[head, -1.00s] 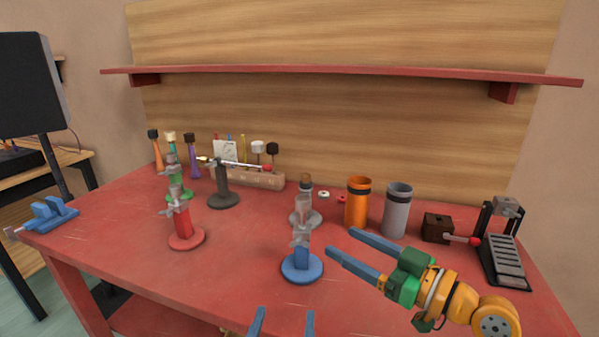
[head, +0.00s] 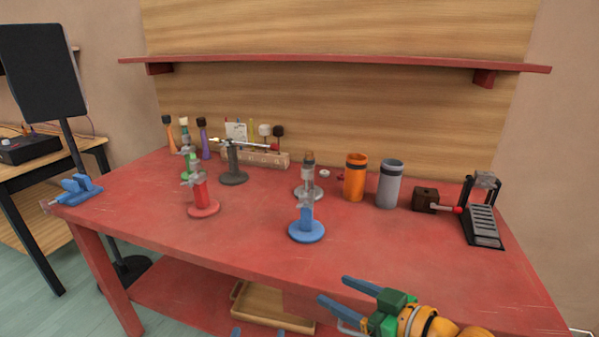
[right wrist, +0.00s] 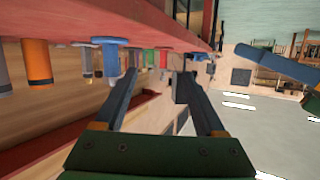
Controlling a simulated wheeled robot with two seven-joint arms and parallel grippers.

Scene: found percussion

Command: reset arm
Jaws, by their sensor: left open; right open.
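My right gripper (head: 338,303) is low at the front edge of the red table in the head view, its blue fingers apart and nothing between them. The right wrist view also shows its open, empty fingers (right wrist: 160,88). Only the fingertips of my left gripper (head: 258,332) show at the bottom edge of the head view, apart, with nothing seen between them; the rest of it is out of frame.
The red table (head: 400,262) carries a blue stand (head: 306,231), a red stand (head: 203,207), an orange cup (head: 355,178), a grey cup (head: 389,184) and a black pedal (head: 484,222). A wooden tray (head: 270,312) sits below. The table's front middle is clear.

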